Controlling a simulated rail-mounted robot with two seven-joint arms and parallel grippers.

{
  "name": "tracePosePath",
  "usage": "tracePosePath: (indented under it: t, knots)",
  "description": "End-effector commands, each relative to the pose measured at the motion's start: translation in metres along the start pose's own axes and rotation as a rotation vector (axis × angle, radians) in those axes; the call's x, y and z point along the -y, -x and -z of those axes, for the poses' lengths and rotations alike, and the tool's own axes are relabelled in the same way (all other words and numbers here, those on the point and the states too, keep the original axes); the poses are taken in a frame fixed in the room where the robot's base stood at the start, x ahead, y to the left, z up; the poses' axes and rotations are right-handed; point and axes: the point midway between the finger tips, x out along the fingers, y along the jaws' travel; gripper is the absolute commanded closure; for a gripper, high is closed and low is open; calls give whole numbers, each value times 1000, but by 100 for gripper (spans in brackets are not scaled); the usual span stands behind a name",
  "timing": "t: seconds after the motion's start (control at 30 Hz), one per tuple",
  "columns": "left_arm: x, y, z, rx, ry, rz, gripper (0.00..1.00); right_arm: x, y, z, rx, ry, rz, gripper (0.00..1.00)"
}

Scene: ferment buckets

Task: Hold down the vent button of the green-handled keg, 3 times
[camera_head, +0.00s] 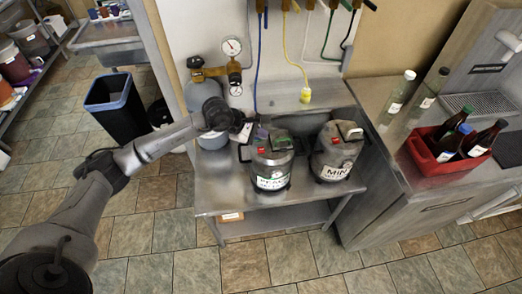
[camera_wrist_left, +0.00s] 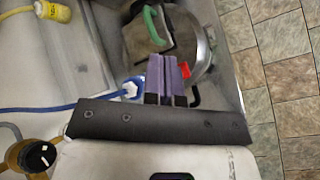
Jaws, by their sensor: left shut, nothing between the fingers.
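The green-handled keg (camera_head: 272,170) stands upright on the left of the metal table. Its green handle (camera_wrist_left: 155,27) shows in the left wrist view. A red button (camera_wrist_left: 185,72) shows on the keg's top, just right of my fingertips in that view. My left gripper (camera_head: 258,133) is over the keg's back left edge. Its purple fingers (camera_wrist_left: 165,66) are together with nothing between them. They overlap the keg top in the wrist view; I cannot tell whether they touch it. My right gripper is not in view.
A second keg (camera_head: 337,157) stands close on the right. A gas cylinder with gauges (camera_head: 232,47) is behind on the left. Blue and yellow (camera_head: 305,95) hoses hang behind the kegs. A red bottle crate (camera_head: 445,165) is on the right counter. The table's front edge is clear.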

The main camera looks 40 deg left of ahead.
Motion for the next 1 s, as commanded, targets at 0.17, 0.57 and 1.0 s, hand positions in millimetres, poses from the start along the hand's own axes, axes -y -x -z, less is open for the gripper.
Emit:
tracePosePath:
  t: [0.17,0.57,1.0]
  knots:
    - [14,-19,14,0,0,0,100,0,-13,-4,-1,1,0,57]
    - [24,-33,24,0,-1,0,100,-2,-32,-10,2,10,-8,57]
    - [24,-33,24,0,-1,0,100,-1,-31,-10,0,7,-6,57]
